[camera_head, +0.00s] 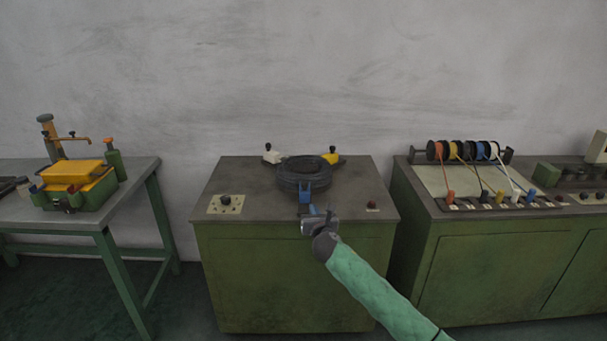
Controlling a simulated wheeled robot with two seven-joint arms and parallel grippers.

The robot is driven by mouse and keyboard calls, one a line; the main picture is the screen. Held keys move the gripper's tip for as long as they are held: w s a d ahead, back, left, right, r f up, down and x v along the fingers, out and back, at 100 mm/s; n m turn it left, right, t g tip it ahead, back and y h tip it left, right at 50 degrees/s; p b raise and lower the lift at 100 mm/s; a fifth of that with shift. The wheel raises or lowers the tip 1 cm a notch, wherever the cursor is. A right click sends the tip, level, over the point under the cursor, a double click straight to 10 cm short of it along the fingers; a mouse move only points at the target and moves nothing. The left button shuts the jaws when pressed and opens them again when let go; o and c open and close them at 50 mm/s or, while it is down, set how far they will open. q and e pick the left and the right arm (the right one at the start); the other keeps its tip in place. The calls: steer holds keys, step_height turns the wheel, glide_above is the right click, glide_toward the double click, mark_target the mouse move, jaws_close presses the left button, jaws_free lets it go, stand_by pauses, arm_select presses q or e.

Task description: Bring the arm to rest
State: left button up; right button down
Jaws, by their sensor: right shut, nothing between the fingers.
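My right arm (378,288), in a green sleeve, reaches in from the lower right. Its right gripper (307,211) has blue fingers and is shut and empty. It is in front of the black round coil-like part (304,174) on the middle green machine (290,275). The fingertips overlap the near edge of the round part's base in the picture; I cannot tell whether they touch. My left gripper is not in view.
A table (140,171) with a yellow-green device (76,184) stands left. A cabinet (490,262) with wire spools (465,151) stands right.

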steer(key=s+d+m+g+h, duration=0.1)
steer(key=d+m+g+h, duration=0.3)
steer(key=m, duration=1.7)
steer(key=s+d+f+m+g+y, duration=0.15)
steer(key=s+f+m, duration=0.25)
steer(key=s+f, duration=0.55)
steer(key=s+d+f+m+g, duration=0.2)
steer(key=s+f+m+g, duration=0.15)
steer(key=s+f, duration=0.6)
steer(key=s+d+f+m+g+y, duration=0.1)
steer(key=s+f+m, duration=0.4)
steer(key=s+f, duration=0.5)
steer(key=s+f+g, duration=0.2)
steer(key=s+f, duration=0.5)
steer(key=s, duration=0.4)
steer(key=s+f+g, duration=0.2)
steer(key=s+f, duration=0.5)
steer(key=s, duration=0.5)
steer(key=s+f+m+g, duration=0.1)
steer(key=s+f, duration=0.6)
steer(key=s, duration=0.4)
steer(key=shift+s+d+g, duration=0.25)
steer(key=shift+d+g, duration=0.15)
